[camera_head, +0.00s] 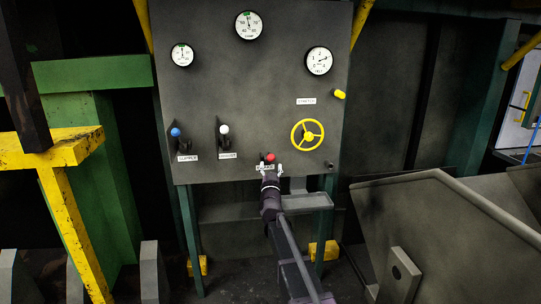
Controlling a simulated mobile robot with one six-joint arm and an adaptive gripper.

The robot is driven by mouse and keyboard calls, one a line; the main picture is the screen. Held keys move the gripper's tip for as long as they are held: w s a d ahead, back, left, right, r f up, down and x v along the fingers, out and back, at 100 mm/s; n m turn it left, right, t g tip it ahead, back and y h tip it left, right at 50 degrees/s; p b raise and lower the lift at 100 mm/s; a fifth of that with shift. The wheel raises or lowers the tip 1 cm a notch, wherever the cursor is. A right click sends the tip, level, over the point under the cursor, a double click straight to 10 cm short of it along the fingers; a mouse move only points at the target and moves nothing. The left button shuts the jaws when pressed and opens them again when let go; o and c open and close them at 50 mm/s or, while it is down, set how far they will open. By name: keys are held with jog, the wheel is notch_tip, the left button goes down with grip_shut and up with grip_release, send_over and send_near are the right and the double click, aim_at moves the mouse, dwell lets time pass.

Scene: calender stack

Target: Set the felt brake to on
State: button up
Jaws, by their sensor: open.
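A dark grey control panel (222,95) stands upright in front of me. A lever with a red knob (270,157) sits low at the middle of the panel. A small white label by it is partly covered by my gripper, and I cannot read it for certain. My gripper (271,168) is open, its pale fingers apart just below and around the red knob; I cannot tell whether they touch it. The lever's shaft is mostly hidden behind the gripper, so its position is hard to tell.
A blue-knobbed lever (176,133) and a white-knobbed lever (224,130) are to the left. A yellow handwheel (308,135) and a yellow knob (340,94) are to the right. A small grey shelf (307,202) is below the panel. A large grey metal bin (440,225) stands at right.

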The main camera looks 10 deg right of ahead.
aim_at(271, 161)
jog(key=shift+p+x, duration=0.65)
jog(key=shift+x, duration=1.75)
grip_shut()
